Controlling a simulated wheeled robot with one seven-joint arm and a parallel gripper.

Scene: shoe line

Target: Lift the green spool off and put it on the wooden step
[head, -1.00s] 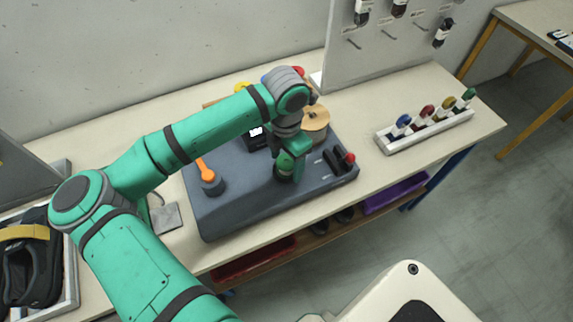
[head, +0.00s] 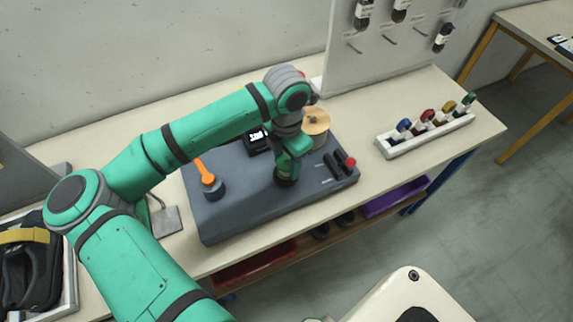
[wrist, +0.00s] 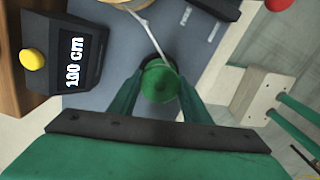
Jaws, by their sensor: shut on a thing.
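My gripper (wrist: 160,90) is shut on the green spool (wrist: 160,76); its fingers are on either side of the spool in the wrist view. In the head view my gripper (head: 287,176) points down at the front middle of the grey console (head: 240,212). The spool is mostly hidden by the fingers there, and I cannot tell if it has left the surface. A pale strand runs from the spool toward a tan reel (wrist: 125,3). A brown wooden piece (wrist: 10,75) at the wrist view's left edge may be the wooden step.
The tan reel (head: 316,121) stands just behind my gripper. The console has an orange lever (head: 206,173), a display reading 100 cm (wrist: 72,62) and a red knob (head: 350,161). A white rack (head: 428,133) with coloured items stands right. The table front between rack and console is clear.

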